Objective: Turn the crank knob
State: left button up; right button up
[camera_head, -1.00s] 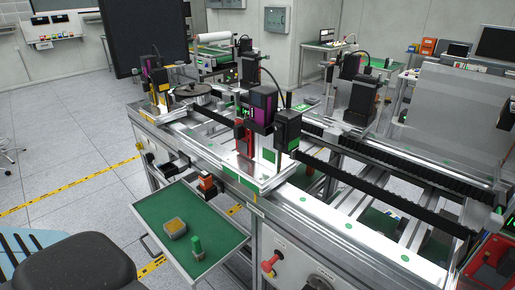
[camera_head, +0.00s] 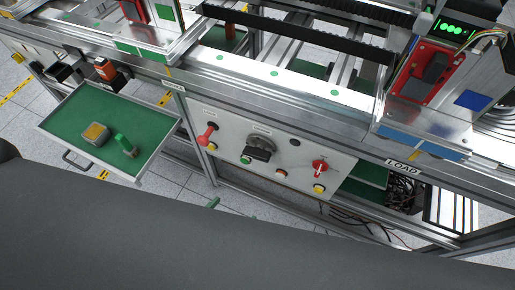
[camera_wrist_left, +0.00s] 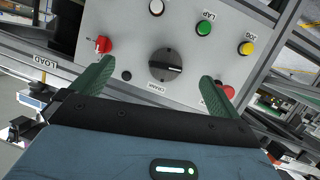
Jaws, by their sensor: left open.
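The crank knob is a black round knob with a raised grip bar on a light grey control panel. It shows at the panel's middle in the head view (camera_head: 262,148) and in the wrist view (camera_wrist_left: 166,65), with a CRANK label by it. My left gripper (camera_wrist_left: 156,72) is open and empty. Its two green fingers appear on either side of the knob in the wrist view; the knob seems to lie beyond the tips, not touched. In the head view my dark arm hides most of the gripper. My right gripper is not in view.
Close around the knob are a red lever (camera_head: 206,135), a red rotary switch (camera_head: 320,167), a green button (camera_wrist_left: 204,28) and a yellow button (camera_wrist_left: 246,48). A green drawer tray (camera_head: 75,122) sticks out at the left. The machine's metal frame edge (camera_head: 290,108) runs above the panel.

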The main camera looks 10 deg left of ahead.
aim_at(254, 157)
pick_arm(q)
jog(key=w+t+b, duration=0.1)
jog(key=w, duration=0.3)
jog(key=w+n+t+y+b, duration=0.1)
jog(key=w, duration=0.3)
jog(key=w+d+t+b, duration=0.1)
jog(key=w+t+b, duration=0.1)
jog(key=w, duration=0.2)
jog(key=shift+w+r+n, duration=0.4)
jog(key=x, duration=0.7)
jog(key=shift+w, duration=0.15)
jog(key=shift+c, duration=0.3)
jog(key=c, duration=0.6)
jog(key=shift+c, duration=0.2)
